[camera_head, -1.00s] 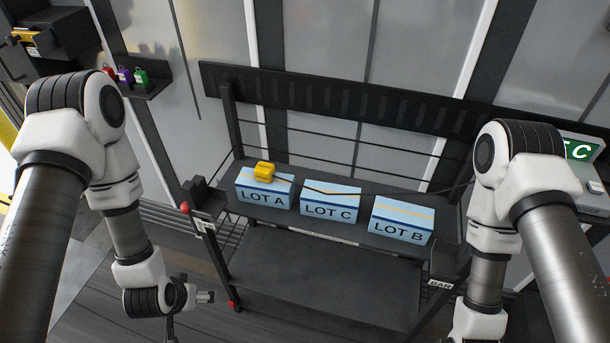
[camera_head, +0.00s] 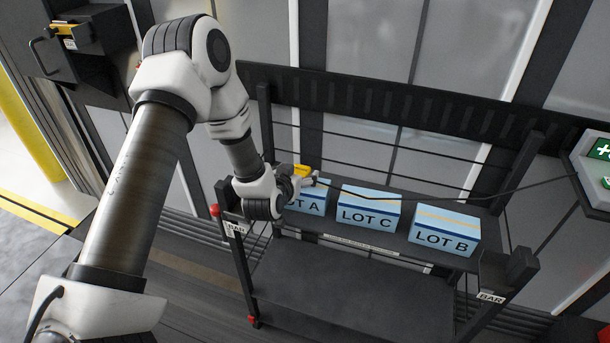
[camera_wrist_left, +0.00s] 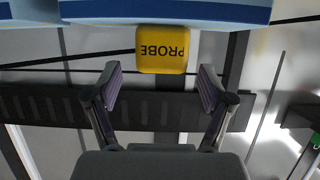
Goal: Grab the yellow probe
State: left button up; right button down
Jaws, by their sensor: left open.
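The yellow probe (camera_head: 301,170) sits on top of the LOT A box (camera_head: 312,204), partly hidden by my left gripper (camera_head: 307,178). In the left wrist view the probe (camera_wrist_left: 163,50) shows its PROBE lettering upside down, against the blue-and-white box (camera_wrist_left: 165,11). My left gripper (camera_wrist_left: 160,86) is open there, its two fingers on either side of the probe's line and apart from it. The probe appears a little beyond the fingertips. My right gripper is not in view.
The LOT C box (camera_head: 367,208) and LOT B box (camera_head: 444,231) stand in a row to the right on the rack shelf. The lower shelf (camera_head: 335,285) is clear.

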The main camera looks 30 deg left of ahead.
pick_arm(q)
jog(key=x, duration=0.3)
jog(key=shift+s, duration=0.1)
jog(key=c, duration=1.5)
